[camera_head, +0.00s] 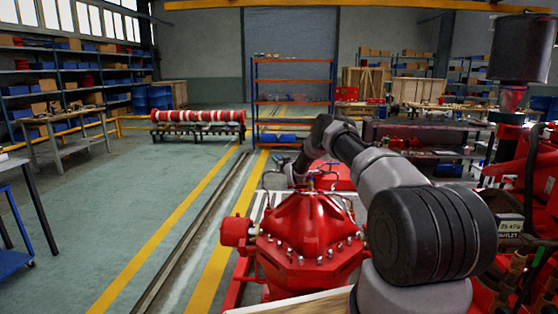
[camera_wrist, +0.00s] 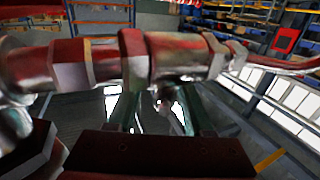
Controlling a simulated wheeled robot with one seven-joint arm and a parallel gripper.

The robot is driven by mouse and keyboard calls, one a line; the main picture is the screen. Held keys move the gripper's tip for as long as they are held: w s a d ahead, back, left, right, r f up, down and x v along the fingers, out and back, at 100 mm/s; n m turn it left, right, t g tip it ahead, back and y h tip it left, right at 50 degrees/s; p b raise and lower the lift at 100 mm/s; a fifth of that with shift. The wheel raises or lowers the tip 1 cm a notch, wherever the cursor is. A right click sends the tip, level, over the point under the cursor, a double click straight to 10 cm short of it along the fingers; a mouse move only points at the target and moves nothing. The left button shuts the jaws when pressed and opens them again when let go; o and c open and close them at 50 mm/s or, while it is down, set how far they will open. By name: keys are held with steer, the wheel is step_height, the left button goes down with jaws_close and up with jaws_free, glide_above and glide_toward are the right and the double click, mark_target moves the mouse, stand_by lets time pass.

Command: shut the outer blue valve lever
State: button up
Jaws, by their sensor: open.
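No blue valve lever can be made out in either view. In the wrist view a metal pipe with fittings (camera_wrist: 180,55) runs across the picture close to the camera, with reddish hex parts on it. My gripper (camera_wrist: 160,103) is open, its two fingers pointing towards this pipe. I cannot tell whether they touch it, and nothing is clearly held between them. In the head view my arm reaches over the red pump (camera_head: 310,225) and bends down behind it. Thin pipes (camera_head: 325,176) stand on top of the pump near the arm's end. My gripper is hard to make out there.
Red engine parts (camera_head: 535,180) and a dark cylinder (camera_head: 522,48) stand close at the right. A rack with orange shelves (camera_head: 293,101) and a red-white striped roll (camera_head: 198,116) stand behind. The green floor (camera_head: 100,200) at the left is mostly clear.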

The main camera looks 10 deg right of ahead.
steer(key=shift+w, duration=0.15)
jaws_close()
stand_by(1.4)
